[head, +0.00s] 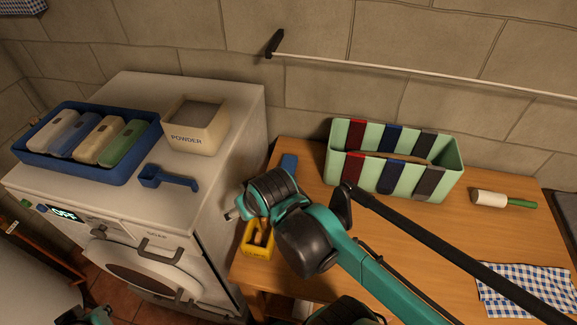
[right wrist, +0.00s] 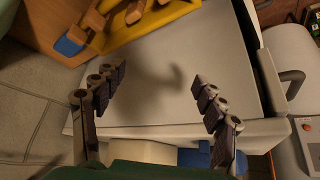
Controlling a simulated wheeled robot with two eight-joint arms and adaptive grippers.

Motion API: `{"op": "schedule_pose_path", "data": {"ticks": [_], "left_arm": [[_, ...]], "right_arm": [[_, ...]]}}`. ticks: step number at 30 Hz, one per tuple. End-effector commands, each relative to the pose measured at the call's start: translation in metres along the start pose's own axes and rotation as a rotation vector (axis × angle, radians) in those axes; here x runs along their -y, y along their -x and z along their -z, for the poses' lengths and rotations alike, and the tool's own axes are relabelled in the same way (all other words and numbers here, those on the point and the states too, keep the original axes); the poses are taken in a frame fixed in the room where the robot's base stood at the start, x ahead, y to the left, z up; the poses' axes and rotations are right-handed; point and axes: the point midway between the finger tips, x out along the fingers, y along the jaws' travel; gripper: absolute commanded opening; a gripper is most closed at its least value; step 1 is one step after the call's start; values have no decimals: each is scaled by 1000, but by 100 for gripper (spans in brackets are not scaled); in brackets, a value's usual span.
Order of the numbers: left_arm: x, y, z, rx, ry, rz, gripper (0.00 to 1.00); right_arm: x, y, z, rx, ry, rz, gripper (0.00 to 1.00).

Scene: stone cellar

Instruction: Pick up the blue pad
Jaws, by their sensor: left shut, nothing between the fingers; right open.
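A small flat blue piece (head: 289,163), likely the blue pad, lies on the wooden table behind my right arm, near the washer. A blue end (right wrist: 70,44) shows in the right wrist view beside the yellow caddy; I cannot tell if it is the same piece. My right gripper (right wrist: 158,90) is open and empty over the pale washer top's edge; in the head view my arm mostly hides it. My left gripper (head: 72,317) shows only partly at the bottom left edge, shut and empty, low before the washer, far from the blue piece.
A blue tray (head: 22,155) with several coloured containers, a powder box (head: 190,139) and a blue scoop (head: 168,179) stand on the washer. A yellow caddy (head: 256,250), striped basket (head: 451,159), roller (head: 490,198) and checked cloth (head: 525,288) are on the table.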

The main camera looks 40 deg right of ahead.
Motion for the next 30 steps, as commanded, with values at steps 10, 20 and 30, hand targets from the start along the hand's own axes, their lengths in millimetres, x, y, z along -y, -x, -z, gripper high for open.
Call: {"op": "schedule_pose_path", "data": {"ticks": [10,20,30], "left_arm": [[0,15,11,0,0,0,0],[0,26,19,0,0,0,0],[0,29,21,0,0,0,0]], "right_arm": [[-84,-40,98,222,-324,-109,72],[-192,-123,129,421,-633,-203,72],[-245,-172,116,512,-776,-243,72]]}}
